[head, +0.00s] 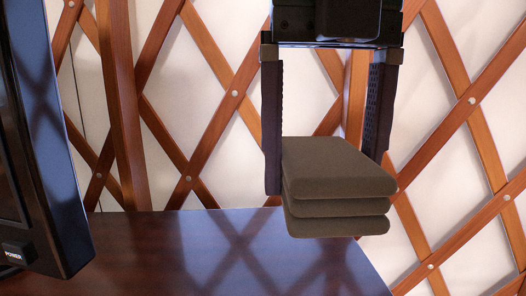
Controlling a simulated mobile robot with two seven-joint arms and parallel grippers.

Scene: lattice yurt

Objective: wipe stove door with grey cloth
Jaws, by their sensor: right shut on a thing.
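My right gripper (325,172) comes down from the top of the head view, with one finger on each side of the grey cloth (338,208). The cloth is a thick, brownish-grey folded stack of three layers. The gripper is shut on it and holds it near the right part of a dark tabletop. The cloth appears to be above the surface, but the exact gap is hard to tell. The stove door is not in view. My left gripper is not in view.
A dark wooden table (190,255) fills the lower part of the view, with bare room in its middle. A dark device (58,150) with a POWER label stands at the left edge. Wooden lattice (205,115) over white wall lies behind.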

